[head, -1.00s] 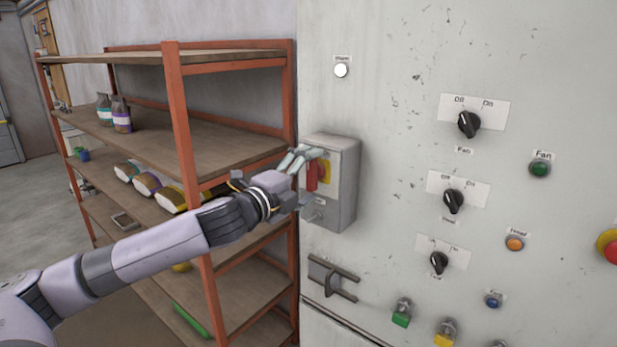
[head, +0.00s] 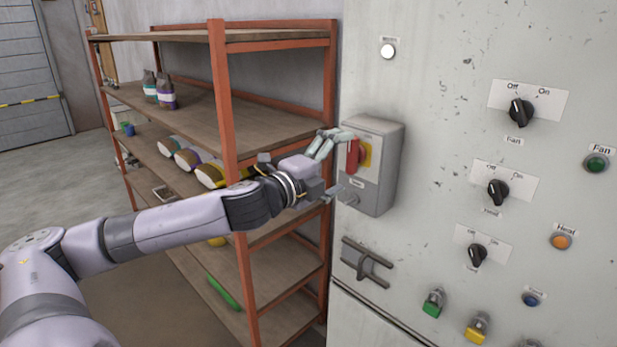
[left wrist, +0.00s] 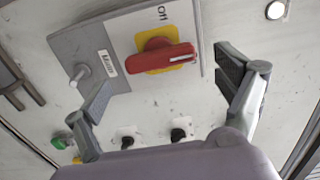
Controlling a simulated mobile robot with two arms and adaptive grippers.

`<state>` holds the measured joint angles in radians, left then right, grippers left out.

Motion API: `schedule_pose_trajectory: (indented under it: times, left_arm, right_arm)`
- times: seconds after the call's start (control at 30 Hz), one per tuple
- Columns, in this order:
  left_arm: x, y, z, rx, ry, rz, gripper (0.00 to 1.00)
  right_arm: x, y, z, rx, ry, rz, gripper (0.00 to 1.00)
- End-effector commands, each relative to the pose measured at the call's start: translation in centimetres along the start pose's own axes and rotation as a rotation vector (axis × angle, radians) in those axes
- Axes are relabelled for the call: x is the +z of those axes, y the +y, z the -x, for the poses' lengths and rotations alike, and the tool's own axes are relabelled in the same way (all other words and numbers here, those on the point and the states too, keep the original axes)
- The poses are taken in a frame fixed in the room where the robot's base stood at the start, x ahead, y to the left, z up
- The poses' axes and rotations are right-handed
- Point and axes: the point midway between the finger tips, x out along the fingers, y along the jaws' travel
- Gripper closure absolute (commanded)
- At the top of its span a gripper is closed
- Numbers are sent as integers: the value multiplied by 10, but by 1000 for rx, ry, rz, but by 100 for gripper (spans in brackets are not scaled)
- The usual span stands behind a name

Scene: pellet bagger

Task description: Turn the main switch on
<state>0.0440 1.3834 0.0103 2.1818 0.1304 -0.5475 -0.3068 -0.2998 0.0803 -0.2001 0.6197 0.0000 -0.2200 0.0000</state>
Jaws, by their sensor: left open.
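The main switch is a red handle (head: 353,155) on a yellow plate (head: 366,154), on the front of a grey box (head: 384,190) fixed to the cabinet. The handle stands roughly vertical in the head view. In the left wrist view the red handle (left wrist: 165,58) lies across the picture, with "Off" lettering above it and a "Main" label beside it. My left gripper (head: 338,168) is open and empty just left of the switch. In the left wrist view its fingers (left wrist: 165,85) are spread on either side of the handle, with no clear contact. My right gripper is out of view.
The cabinet panel (head: 430,130) carries several black knobs, coloured buttons and a white lamp (head: 388,50). A latch handle (head: 365,262) sits below the box. An orange-framed shelf (head: 225,100) with bags and jars stands close behind my left arm.

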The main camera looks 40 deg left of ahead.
Motion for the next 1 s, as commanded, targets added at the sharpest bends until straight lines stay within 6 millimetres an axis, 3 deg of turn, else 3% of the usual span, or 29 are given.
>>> schedule_pose_trajectory:
  times: [0.37, 1.0]
  left_arm:
    - [-1, 2, 17, 5, 2, -3, 10]
    - [-1, 0, 84, 1, 2, -1, 10]
  right_arm:
    - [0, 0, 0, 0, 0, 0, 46]
    - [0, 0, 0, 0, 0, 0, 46]
